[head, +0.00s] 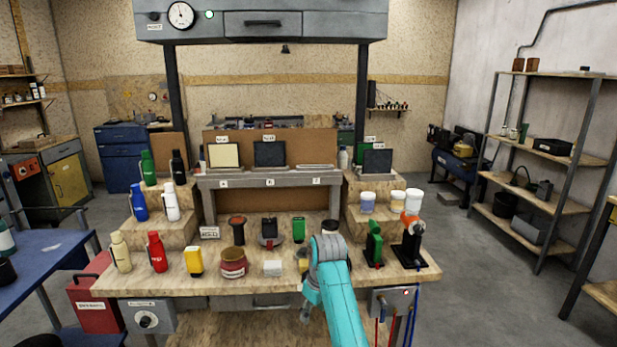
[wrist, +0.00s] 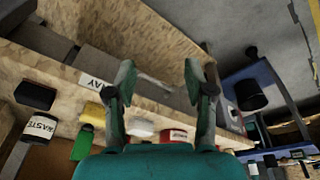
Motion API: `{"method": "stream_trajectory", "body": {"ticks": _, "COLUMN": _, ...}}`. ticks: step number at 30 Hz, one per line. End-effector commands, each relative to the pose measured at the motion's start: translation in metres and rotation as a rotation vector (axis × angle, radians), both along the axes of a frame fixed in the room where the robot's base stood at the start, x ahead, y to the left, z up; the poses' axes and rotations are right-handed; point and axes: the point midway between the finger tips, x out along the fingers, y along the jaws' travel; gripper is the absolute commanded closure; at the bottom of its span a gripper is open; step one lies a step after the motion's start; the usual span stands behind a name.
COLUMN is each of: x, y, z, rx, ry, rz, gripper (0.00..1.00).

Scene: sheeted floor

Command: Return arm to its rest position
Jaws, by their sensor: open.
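My teal arm (head: 340,300) rises from the bottom of the head view. Its grey joint (head: 328,250) is in front of the bench's right-hand middle. In the wrist view my gripper (wrist: 160,80) has its two fingers spread wide apart, with nothing held between them. The wooden workbench (head: 200,285) and its items show tilted beyond the fingers. Between and below the fingers are a white block (wrist: 140,127) and a red jar (wrist: 178,136). In the head view the arm covers part of the bench front and the fingertips are hard to make out.
Bottles, a yellow container (head: 194,261), a red jar (head: 233,263) and a green-and-black tool (head: 374,243) crowd the bench. An orange-and-black device (head: 411,240) stands at its right. A blue table (head: 40,262) is left, a metal shelf (head: 545,145) right. Grey floor (head: 480,290) is open at right.

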Motion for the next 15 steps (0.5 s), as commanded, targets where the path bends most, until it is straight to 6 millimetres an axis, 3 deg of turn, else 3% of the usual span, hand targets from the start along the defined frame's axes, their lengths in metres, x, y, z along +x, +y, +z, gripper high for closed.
{"method": "stream_trajectory", "body": {"ticks": 8, "x": -0.032, "y": -0.023, "z": -0.099, "rx": 0.029, "ry": -0.087, "rz": -0.088, "gripper": 0.46}}
{"method": "stream_trajectory", "body": {"ticks": 15, "x": -0.078, "y": -0.047, "z": -0.177, "rx": 0.063, "ry": -0.186, "rz": -0.175, "gripper": 0.46}}
